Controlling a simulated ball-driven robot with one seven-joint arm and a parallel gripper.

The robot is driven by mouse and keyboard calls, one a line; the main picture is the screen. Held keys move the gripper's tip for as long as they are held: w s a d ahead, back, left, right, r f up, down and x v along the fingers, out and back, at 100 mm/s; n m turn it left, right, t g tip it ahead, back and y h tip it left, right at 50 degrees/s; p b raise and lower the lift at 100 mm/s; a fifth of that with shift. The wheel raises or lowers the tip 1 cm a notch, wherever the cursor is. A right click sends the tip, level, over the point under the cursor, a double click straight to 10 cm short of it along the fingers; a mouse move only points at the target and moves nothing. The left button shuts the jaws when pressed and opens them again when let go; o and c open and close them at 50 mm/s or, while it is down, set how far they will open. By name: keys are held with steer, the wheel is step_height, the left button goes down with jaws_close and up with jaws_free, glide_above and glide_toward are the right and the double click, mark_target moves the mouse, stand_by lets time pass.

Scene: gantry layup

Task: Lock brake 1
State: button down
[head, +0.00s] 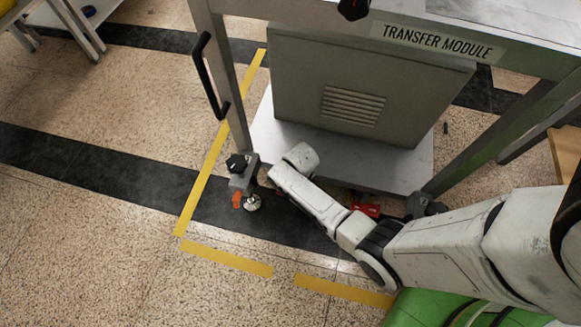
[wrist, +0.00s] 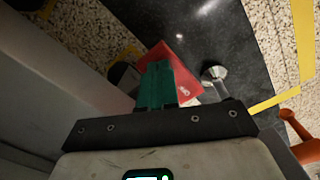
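My gripper (wrist: 160,66) shows in the wrist view with its teal fingers close together and nothing visible between them. A red pedal plate (wrist: 178,60) with a small white mark lies just beyond the fingertips. The fingers hide part of it, and I cannot tell whether they touch it. A red part (head: 366,210) shows beside my arm at the module's base in the head view. An orange lever (head: 237,199) is at the left caster, and an orange part (wrist: 300,135) shows at the right of the wrist view. I cannot read which brake is brake 1. My fingers are hidden in the head view.
The transfer module (head: 370,85) stands over the workspace, with a grey left leg (head: 222,80) and a low base plate (head: 400,172). A silver foot (wrist: 215,74) is close right of the red plate. Yellow tape (head: 225,258) marks the floor. Open floor lies left.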

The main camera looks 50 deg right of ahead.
steer(key=shift+w+f, duration=0.1)
steer(key=shift+f, duration=0.1)
steer(key=shift+r, duration=0.1)
step_height(320, 180, up, 7)
steer(key=p, duration=0.7)
stand_by(0.8)
steer(key=s+a+r, duration=0.2)
steer(key=s+r, duration=0.2)
steer(key=r, duration=0.4)
steer(key=s+a+r+n+t, duration=0.1)
steer(key=s+a+r, duration=0.1)
steer(key=s+r, duration=0.45)
steer(key=s+a+r, duration=0.2)
steer(key=r, duration=0.7)
step_height(320, 180, up, 26)
steer(key=p, duration=2.5)
steer(key=shift+s+d+f, duration=0.2)
steer(key=shift+s+d, duration=0.05)
steer(key=shift+d, duration=0.05)
